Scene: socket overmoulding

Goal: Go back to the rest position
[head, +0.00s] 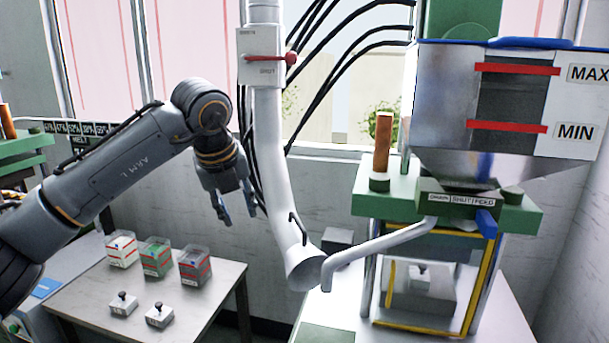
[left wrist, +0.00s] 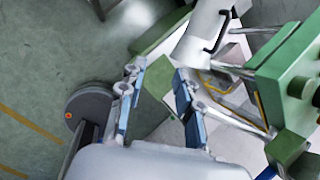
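My left gripper (head: 239,214) hangs in the air with its fingers pointing down, left of the white pipe (head: 268,150). It is above and behind the small table with the containers. In the left wrist view the two fingers (left wrist: 158,82) stand apart with nothing between them. My right arm and its gripper are in neither view.
The small table (head: 190,325) carries several clear boxes (head: 157,257) and two white blocks with black knobs (head: 123,304). The machine with its metal hopper (head: 445,140) and green plate (head: 522,222) fills the right. A slanted pipe (head: 375,246) runs to it.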

